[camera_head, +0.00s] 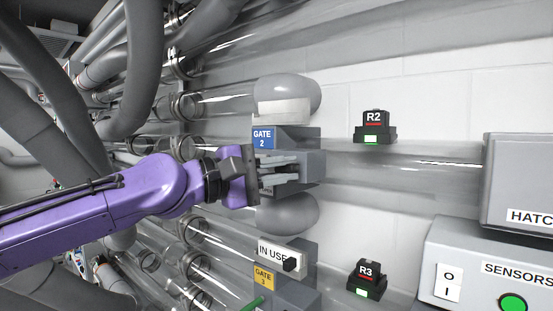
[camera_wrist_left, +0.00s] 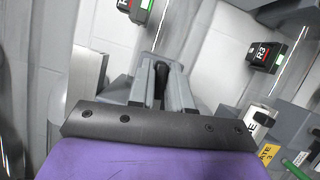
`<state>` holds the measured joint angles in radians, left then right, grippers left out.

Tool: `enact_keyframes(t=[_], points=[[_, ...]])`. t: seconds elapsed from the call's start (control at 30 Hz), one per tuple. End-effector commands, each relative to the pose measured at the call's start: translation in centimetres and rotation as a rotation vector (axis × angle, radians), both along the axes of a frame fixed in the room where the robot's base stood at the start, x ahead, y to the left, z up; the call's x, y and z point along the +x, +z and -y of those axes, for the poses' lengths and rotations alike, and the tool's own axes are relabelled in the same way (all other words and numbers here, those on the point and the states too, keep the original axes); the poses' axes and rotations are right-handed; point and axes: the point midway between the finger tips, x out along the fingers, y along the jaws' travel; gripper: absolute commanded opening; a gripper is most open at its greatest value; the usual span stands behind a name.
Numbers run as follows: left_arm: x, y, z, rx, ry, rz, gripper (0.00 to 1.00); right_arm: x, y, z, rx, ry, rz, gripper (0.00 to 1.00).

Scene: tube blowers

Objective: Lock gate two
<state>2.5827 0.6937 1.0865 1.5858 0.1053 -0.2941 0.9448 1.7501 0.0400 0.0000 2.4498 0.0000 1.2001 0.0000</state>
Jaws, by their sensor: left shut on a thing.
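Gate 2 is a grey housing (camera_head: 309,141) with a blue GATE 2 label (camera_head: 263,138), set on a clear tube against the white wall in the head view. My left gripper (camera_head: 284,174) reaches in from the left, just below that label. In the left wrist view my left gripper (camera_wrist_left: 163,72) is shut on a dark handle (camera_wrist_left: 161,80) at the front of the gate. The fingers and gripper body hide most of the handle, so I cannot tell its full position. My right gripper is not in view.
Below is gate 3 with a yellow label (camera_head: 264,277), a white IN USE plate (camera_head: 278,256) and a green handle (camera_head: 252,303). Sensor R2 (camera_head: 374,127) and sensor R3 (camera_head: 367,279) show green lights. A grey SENSORS box (camera_head: 470,262) stands at right.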

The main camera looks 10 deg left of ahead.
Motion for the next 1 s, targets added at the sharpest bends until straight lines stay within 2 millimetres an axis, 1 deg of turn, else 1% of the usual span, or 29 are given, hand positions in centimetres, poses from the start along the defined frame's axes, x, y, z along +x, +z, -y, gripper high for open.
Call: enact_keyframes(t=[0.03,0.3,0.9,0.93,0.97,1.0], points=[[-0.03,0.34,-0.03,0.02,0.002,0.015,0.0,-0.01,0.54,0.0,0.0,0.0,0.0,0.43],[-0.14,0.09,0.0,0.109,0.002,0.074,0.0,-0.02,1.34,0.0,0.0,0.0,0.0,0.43],[-0.13,-0.12,-0.08,0.137,0.003,0.093,0.0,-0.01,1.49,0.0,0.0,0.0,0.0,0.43],[-0.13,-0.12,-0.08,0.137,0.003,0.093,0.28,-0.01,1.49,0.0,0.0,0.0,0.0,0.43],[-0.13,-0.12,-0.07,0.137,0.003,0.093,0.38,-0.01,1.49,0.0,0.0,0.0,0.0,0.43],[-0.13,-0.13,-0.07,0.136,0.003,0.092,0.39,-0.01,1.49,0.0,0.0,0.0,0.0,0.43]])
